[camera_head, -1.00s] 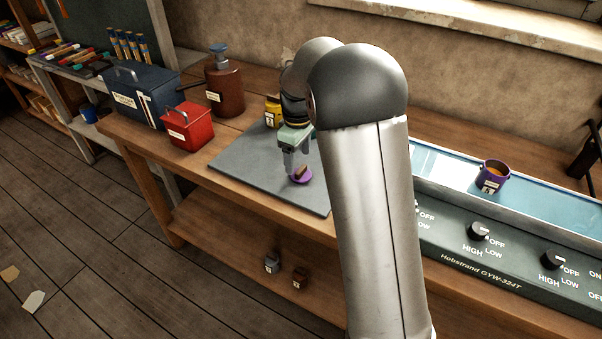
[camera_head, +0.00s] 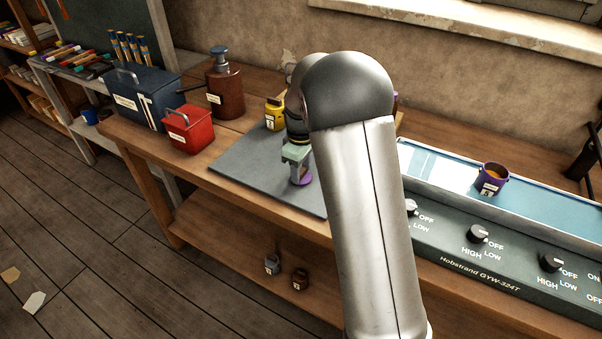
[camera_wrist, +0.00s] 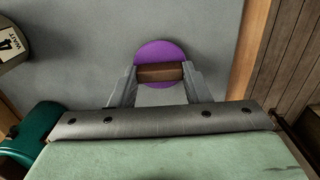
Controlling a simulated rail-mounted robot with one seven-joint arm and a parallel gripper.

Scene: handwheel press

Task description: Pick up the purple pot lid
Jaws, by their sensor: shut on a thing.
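The purple pot lid (camera_wrist: 160,50) is a round purple disc with a brown bar handle (camera_wrist: 160,72) across it. In the wrist view my gripper (camera_wrist: 160,75) has its two fingers at either end of the handle, shut on it. In the head view my gripper (camera_head: 300,180) points down over the grey mat, and part of the lid (camera_head: 305,181) shows at its fingertips. Whether the lid touches the mat is hard to tell. A purple pot (camera_head: 492,178) with orange contents stands on the blue-topped hob at the right.
The grey mat (camera_head: 245,165) lies on the wooden bench. A red box (camera_head: 188,130), a blue toolbox (camera_head: 145,100), a brown pump bottle (camera_head: 225,95) and a yellow container (camera_head: 275,115) stand nearby. The hob's knobs (camera_head: 478,234) line its front.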

